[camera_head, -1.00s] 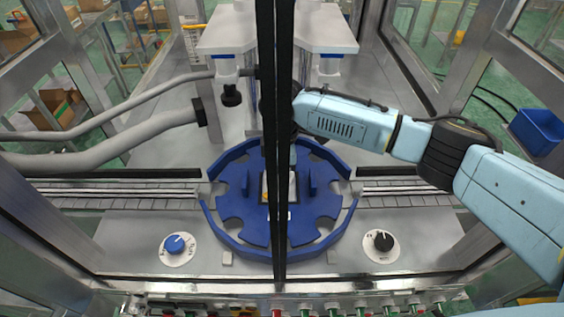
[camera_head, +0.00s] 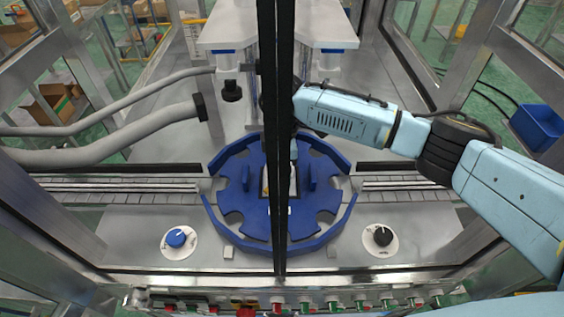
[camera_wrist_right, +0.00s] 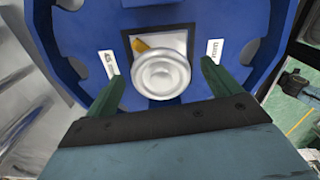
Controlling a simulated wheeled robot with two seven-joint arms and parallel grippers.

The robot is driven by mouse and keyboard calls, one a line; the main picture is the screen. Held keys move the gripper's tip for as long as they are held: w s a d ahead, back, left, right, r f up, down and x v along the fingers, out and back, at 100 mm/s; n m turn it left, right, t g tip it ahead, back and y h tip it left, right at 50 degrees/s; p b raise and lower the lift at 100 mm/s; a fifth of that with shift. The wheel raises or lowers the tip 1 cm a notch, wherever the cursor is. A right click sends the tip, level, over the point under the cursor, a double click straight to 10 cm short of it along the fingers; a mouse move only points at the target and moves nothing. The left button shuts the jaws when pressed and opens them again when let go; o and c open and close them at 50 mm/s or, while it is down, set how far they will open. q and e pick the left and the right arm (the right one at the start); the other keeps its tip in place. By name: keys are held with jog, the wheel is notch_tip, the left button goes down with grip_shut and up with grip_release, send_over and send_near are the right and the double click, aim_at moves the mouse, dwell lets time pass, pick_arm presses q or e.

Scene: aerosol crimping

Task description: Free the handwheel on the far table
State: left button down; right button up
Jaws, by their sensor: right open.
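A blue notched wheel (camera_head: 235,200) lies flat on the far table, inside a blue curved guard, in the head view. At its middle is a square opening with a yellow piece (camera_wrist_right: 145,46) in it, seen in the right wrist view. A pale round knob-like part (camera_wrist_right: 161,75) stands in front of that opening and hides part of it. My right gripper (camera_wrist_right: 163,80) is open, with one dark green finger on each side of the round part and gaps visible. In the head view the black bars hide most of this gripper. My left gripper is not in view.
Two black upright bars (camera_head: 275,100) cross the middle of the head view. A blue dial (camera_head: 176,238) and a black dial (camera_head: 382,237) sit on the near panel. Grey hoses (camera_head: 110,140) run at left. A conveyor (camera_head: 120,187) meets the wheel from either side.

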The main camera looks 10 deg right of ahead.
notch_tip(320, 180, up, 13)
jog(key=shift+r+b, duration=0.2)
jog(key=shift+b, duration=0.25)
